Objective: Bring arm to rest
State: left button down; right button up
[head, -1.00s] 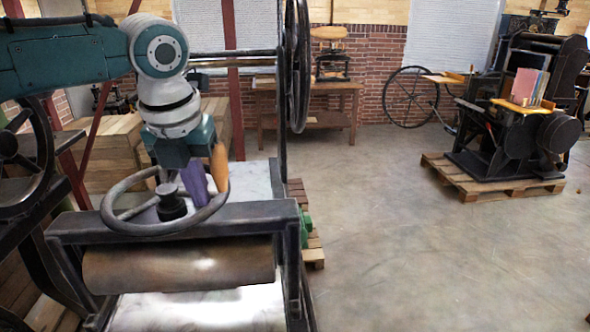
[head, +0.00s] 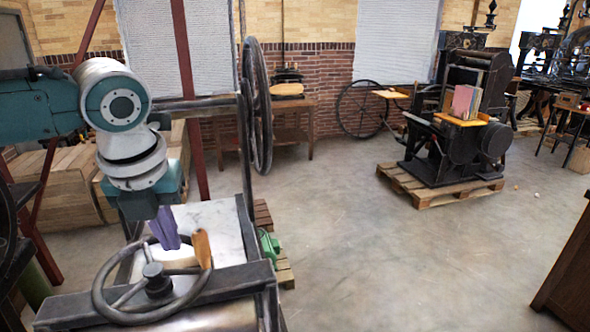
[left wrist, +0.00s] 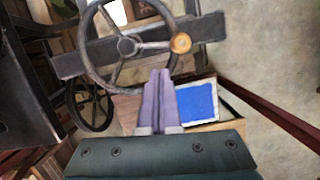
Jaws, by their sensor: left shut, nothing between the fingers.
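My left gripper (head: 170,243) has purple fingers that are shut together with nothing between them. In the head view it points down by the far rim of a dark spoked handwheel (head: 99,290), left of the wheel's wooden handle (head: 203,249). In the left wrist view the closed fingers (left wrist: 160,78) point toward the handwheel (left wrist: 84,50), and the round end of the handle (left wrist: 181,43) shows just right of the tips. I see no contact between the fingers and wheel or handle. My right gripper is in neither view.
The handwheel sits on a press with a dark crossbar (head: 215,283). A tall spoked wheel (head: 257,105) rises behind it. A black press (head: 440,160) stands on a pallet (head: 425,195) at the right. A blue panel (left wrist: 197,102) lies beside the fingers. Open floor (head: 400,260) is at the right.

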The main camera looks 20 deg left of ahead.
pick_arm(q)
jog(key=s+d+r+n+h+p, duration=0.25)
jog(key=s+d+n+p, duration=0.35)
jog(key=s+d+n, duration=0.75)
jog(key=s+a+r+n+p, duration=0.2)
jog(key=s+n, duration=0.3)
jog(key=n, duration=0.3)
jog(key=s+a+r+n+t+y+p, duration=0.1)
jog(key=s+a+r+n+p, duration=0.1)
jog(key=s+r+n, duration=0.3)
jog(key=n, duration=0.3)
jog(key=shift+a+p, duration=0.25)
jog(key=shift+p, duration=0.05)
